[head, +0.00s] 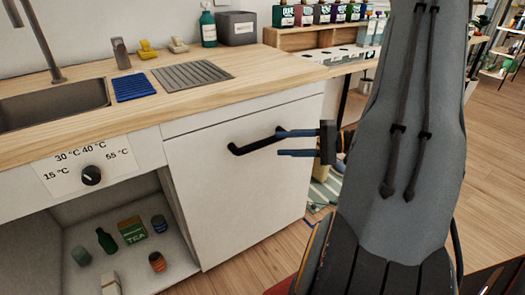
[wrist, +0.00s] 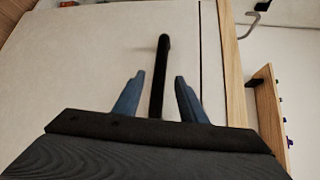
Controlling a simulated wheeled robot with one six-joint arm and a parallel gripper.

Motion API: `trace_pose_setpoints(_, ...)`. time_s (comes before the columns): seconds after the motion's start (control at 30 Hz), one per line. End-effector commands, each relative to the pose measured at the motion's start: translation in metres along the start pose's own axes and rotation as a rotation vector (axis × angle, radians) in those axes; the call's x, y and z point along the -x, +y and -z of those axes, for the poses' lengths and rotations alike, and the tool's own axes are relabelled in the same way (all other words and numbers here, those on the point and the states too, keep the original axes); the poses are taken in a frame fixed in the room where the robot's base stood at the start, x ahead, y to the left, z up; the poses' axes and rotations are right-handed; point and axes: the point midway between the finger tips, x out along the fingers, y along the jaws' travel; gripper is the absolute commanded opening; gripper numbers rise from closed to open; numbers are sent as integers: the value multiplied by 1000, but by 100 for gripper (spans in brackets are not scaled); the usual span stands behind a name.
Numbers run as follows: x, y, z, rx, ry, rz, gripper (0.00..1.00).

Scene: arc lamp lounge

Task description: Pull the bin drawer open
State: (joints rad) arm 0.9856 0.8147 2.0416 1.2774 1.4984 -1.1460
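The bin drawer (head: 225,190) is a white front under the wooden counter, and it looks closed. Its black bar handle (head: 250,146) runs across the upper part of the front. My gripper (head: 280,142) is at the right end of the handle, with its two blue fingers pointing left. In the wrist view my gripper (wrist: 155,88) is open, and the handle (wrist: 160,75) runs between the fingers with a gap on each side. The drawer front (wrist: 75,75) fills much of that view. The handle's right end is hidden by my gripper in the head view.
The wooden counter (head: 140,99) above holds a sink (head: 50,106), a blue cloth (head: 134,87) and a ridged mat (head: 192,77). Left of the drawer, an open shelf (head: 180,262) holds several small items. Wooden floor (head: 270,250) lies clear in front of the drawer.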

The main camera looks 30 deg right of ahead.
Motion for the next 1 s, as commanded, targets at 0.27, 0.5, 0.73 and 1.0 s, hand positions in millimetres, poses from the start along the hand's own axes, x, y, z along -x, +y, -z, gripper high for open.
trace_pose_setpoints(0.27, -25, 0, 5, 8, 15, 18, 38)
trace_pose_setpoints(0.5, -60, 0, 5, 7, 14, 16, 38)
trace_pose_setpoints(0.73, -74, 0, 6, 6, 15, 16, 38)
trace_pose_setpoints(1.0, -74, 0, 6, 6, 16, 15, 33)
